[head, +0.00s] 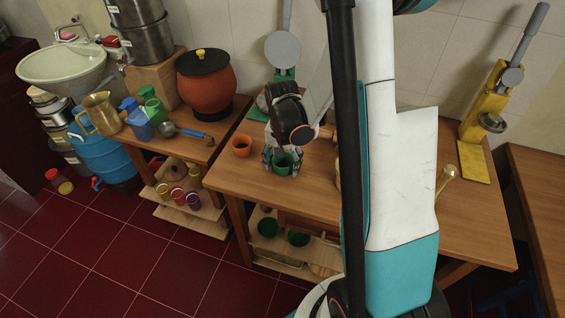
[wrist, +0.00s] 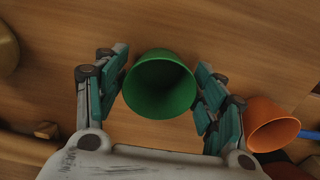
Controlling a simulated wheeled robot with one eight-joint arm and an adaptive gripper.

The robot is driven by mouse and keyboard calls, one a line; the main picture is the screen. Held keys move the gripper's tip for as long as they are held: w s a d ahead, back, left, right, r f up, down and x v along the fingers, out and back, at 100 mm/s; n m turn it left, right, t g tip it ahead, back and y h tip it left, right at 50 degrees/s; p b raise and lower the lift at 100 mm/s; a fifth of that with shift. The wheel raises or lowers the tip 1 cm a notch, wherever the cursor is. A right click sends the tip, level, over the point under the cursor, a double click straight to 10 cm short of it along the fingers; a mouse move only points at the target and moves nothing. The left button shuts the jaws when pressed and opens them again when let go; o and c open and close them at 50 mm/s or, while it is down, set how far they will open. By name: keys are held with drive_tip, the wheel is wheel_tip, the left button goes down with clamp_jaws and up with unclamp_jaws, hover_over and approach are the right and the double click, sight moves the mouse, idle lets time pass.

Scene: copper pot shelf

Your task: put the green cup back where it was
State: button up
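The green cup (head: 283,164) is upright at the wooden table, near its left front part. In the wrist view the green cup (wrist: 160,85) shows its open mouth and sits between the two fingers of my gripper (wrist: 160,80). In the head view my gripper (head: 282,160) comes down around the cup from above. I cannot tell whether the cup's base touches the table.
An orange cup (head: 241,146) stands just left of the green cup, also in the wrist view (wrist: 270,125). Two dark green cups (head: 298,238) sit on the shelf below. A yellow press (head: 484,110) stands right.

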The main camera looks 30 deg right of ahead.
idle(0.3)
wheel_tip(320, 180, up, 12)
drive_tip(key=p, duration=0.4)
drive_tip(key=shift+r+p, duration=0.2)
drive_tip(key=shift+p, duration=0.1)
